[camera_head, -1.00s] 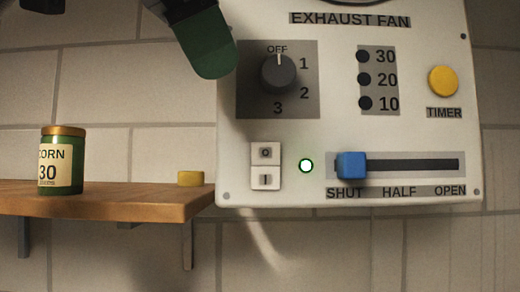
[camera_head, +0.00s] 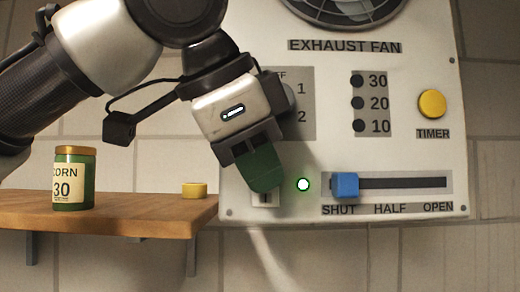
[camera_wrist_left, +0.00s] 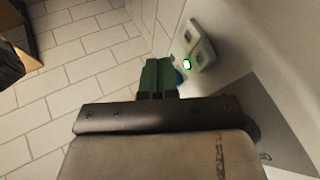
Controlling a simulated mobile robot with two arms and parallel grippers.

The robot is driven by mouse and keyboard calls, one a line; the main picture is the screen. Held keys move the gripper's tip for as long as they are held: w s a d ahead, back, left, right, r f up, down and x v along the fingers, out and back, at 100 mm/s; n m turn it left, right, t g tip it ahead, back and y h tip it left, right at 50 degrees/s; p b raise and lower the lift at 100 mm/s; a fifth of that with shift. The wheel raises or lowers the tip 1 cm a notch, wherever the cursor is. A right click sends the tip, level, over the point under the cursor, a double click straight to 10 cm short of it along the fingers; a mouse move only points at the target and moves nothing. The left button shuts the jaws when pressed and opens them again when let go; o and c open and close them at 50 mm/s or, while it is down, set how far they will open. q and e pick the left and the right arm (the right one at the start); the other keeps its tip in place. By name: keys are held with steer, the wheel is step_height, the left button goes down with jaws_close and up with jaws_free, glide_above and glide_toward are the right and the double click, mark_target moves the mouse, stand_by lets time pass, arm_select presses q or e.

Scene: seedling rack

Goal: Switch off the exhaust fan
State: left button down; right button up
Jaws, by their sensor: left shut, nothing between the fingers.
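The white exhaust fan panel (camera_head: 400,70) hangs on the wall. Its rocker switch (camera_head: 265,202) shows only its lower part in the head view; my left gripper (camera_head: 262,178) covers the upper part. The switch also shows in the left wrist view (camera_wrist_left: 199,45), beyond and right of the green fingers (camera_wrist_left: 158,76). The gripper is shut and empty, its tip in front of the switch; I cannot tell if it touches. The round indicator light (camera_head: 303,184) beside the switch glows green. The dark rotary knob (camera_head: 289,97) is partly hidden by my wrist. My right gripper is not in view.
A blue slider (camera_head: 345,185) sits at SHUT, right of the light. A yellow TIMER button (camera_head: 432,103) is at the panel's right. On a wooden shelf (camera_head: 120,215) at the left stand a corn jar (camera_head: 74,180) and a small yellow object (camera_head: 194,190).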

mark_target(279, 199)
arm_select(q)
steer(key=w, duration=0.2)
steer(key=w+p, duration=0.1)
steer(key=shift+w+a+r, duration=0.1)
steer(key=shift+w+r, duration=0.05)
steer(key=shift+r, duration=0.15)
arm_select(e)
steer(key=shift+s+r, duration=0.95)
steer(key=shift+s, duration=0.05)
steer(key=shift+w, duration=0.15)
arm_select(q)
steer(key=shift+w+r, duration=0.1)
steer(key=shift+w, duration=0.15)
steer(key=shift+r, duration=0.15)
steer(key=shift+r, duration=0.7)
